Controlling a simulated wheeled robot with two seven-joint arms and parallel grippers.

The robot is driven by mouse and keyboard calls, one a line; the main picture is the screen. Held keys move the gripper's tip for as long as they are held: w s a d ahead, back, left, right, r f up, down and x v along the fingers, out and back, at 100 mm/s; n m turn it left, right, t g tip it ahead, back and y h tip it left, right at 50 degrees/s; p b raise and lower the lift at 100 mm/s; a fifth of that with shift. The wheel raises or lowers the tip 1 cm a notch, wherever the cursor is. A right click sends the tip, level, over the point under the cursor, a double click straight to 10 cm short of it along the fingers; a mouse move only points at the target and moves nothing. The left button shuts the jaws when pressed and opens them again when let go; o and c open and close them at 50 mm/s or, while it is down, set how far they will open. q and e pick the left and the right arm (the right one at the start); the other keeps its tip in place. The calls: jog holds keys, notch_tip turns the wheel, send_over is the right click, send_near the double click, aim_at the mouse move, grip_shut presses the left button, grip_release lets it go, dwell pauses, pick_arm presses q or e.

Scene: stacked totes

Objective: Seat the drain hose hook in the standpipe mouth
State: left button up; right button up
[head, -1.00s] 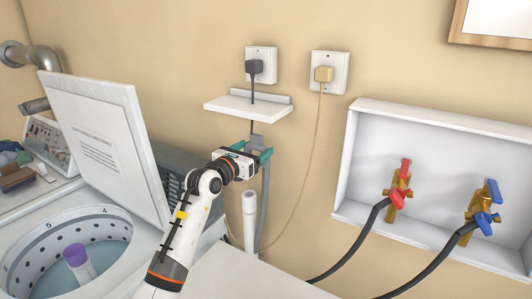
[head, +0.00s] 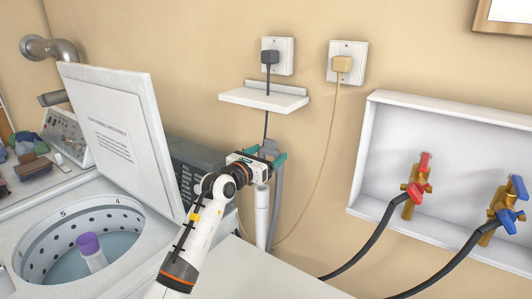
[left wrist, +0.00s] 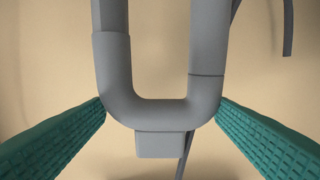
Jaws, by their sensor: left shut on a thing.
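The drain hose hook (left wrist: 160,113) is a grey U-shaped bend. In the left wrist view it spans between the two teal fingers of my left gripper (left wrist: 161,104), which is shut on it. In the head view my left gripper (head: 267,156) holds the hook (head: 269,145) just above the white standpipe (head: 262,218). The grey hose (head: 277,203) hangs down beside the standpipe, to its right. The gripper covers the space over the standpipe mouth, so I cannot tell whether the hook's free end is in it. My right gripper is not in view.
A white wall shelf (head: 263,98) sits above the gripper, with a dark cord passing it. A thin tan cord (head: 324,150) hangs right of the standpipe. The washer's raised lid (head: 115,135) stands left of my arm. A tap box (head: 365,155) is at right.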

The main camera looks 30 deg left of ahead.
pick_arm(q)
jog(key=shift+f+b, duration=0.35)
jog(key=shift+f, duration=0.6)
jog(key=shift+p, duration=0.65)
dwell(0.9)
notch_tip(320, 180, down, 7)
jog(key=b, duration=0.4)
dwell(2.4)
jog(key=o, duration=1)
jog(key=shift+f, duration=0.1)
jog(key=shift+s, duration=0.1)
jog(key=s, duration=0.4)
jog(key=s+a+b, duration=0.1)
jog(key=s, duration=0.6)
jog(key=shift+s+a+b, duration=0.35)
jog(key=shift+s+b, duration=0.05)
